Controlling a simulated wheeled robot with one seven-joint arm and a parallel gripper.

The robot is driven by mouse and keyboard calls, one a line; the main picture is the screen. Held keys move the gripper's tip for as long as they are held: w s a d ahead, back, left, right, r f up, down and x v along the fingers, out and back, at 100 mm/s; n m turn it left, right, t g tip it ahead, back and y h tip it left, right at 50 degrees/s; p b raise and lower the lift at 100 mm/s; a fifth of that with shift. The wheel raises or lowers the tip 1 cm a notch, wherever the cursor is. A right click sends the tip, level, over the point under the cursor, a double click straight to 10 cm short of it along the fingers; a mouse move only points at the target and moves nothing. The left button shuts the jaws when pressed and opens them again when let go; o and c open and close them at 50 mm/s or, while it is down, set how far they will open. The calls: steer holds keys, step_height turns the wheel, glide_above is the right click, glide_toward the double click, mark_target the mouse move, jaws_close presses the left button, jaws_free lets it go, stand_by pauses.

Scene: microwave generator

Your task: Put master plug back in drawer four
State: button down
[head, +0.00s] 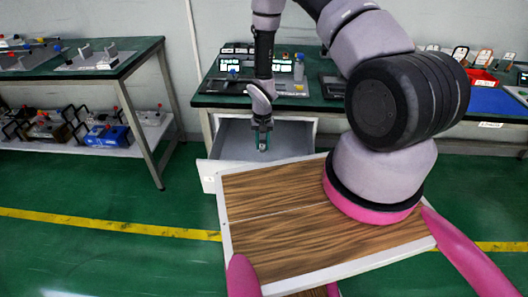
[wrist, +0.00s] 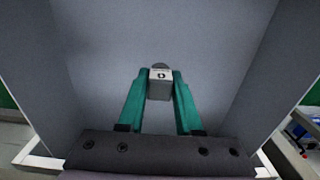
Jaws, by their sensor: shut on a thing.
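My gripper (head: 262,139) hangs inside or just over an open grey drawer (head: 224,143) under the green-topped table. In the wrist view its two teal fingers (wrist: 160,95) are shut on a small grey block-like plug (wrist: 160,86) with a dark mark on its face and a rounded darker end. The plug shows only as a small grey spot between the fingertips in the head view (head: 263,147). The drawer's grey floor and side walls surround the gripper in the wrist view (wrist: 110,40). I cannot tell whether the plug touches the drawer floor. The drawer's number is too small to read.
A second table (head: 120,58) with a lower shelf stands at the left. Green floor with a yellow line (head: 110,224) lies clear at the left front.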

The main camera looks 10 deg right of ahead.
step_height(320, 180, down, 9)
steer(key=shift+d+f, duration=0.1)
steer(key=shift+f, duration=0.05)
stand_by(0.4)
steer(key=shift+f, duration=0.1)
steer(key=c, duration=0.6)
jaws_free()
